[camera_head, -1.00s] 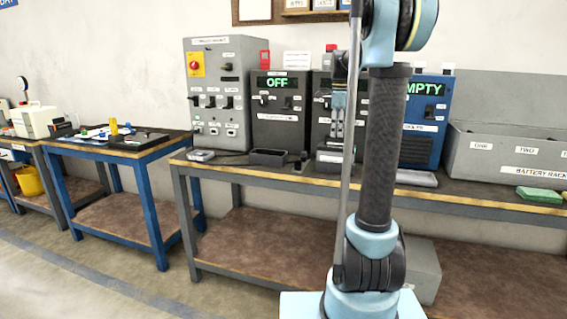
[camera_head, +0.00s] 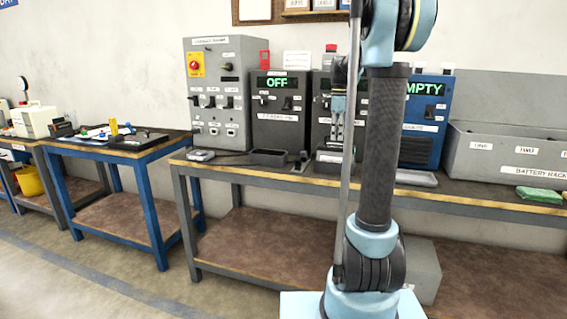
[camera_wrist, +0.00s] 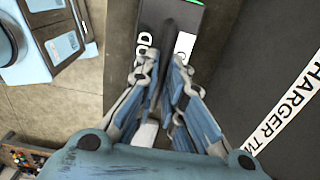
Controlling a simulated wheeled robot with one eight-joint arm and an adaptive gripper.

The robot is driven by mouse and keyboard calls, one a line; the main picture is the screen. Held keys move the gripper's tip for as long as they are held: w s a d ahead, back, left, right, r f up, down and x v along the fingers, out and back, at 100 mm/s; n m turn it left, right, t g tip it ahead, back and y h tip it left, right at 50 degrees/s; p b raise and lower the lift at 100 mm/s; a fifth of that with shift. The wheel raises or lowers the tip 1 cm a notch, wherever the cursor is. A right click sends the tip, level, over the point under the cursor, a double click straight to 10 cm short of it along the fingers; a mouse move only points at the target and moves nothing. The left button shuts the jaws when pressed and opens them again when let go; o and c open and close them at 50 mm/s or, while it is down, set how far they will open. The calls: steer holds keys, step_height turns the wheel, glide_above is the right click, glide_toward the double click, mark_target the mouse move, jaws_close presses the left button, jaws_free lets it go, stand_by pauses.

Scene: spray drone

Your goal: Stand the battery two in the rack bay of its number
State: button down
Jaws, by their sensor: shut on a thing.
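My gripper (camera_head: 337,140) is low in front of charger two. In the wrist view its fingers (camera_wrist: 163,72) are shut on a narrow dark part (camera_wrist: 170,50). Beyond it are white labels, partly hidden, and a green edge. I cannot tell for certain whether this part belongs to battery two. The grey battery rack (camera_head: 465,160) stands at the right end of the bench, with number labels on its front. The arm is well left of it.
Charger one (camera_head: 280,112) reads OFF, with a dark cradle (camera_head: 268,157) before it. A blue unit (camera_head: 424,115) reading EMPTY stands between my arm and the rack. A green block (camera_head: 540,194) lies before the rack. Charger two's labelled side (camera_wrist: 270,90) is close by the fingers.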

steer(key=shift+r, duration=0.15)
step_height(320, 180, up, 20)
stand_by(3.2)
stand_by(0.4)
steer(key=shift+s, duration=0.15)
stand_by(0.3)
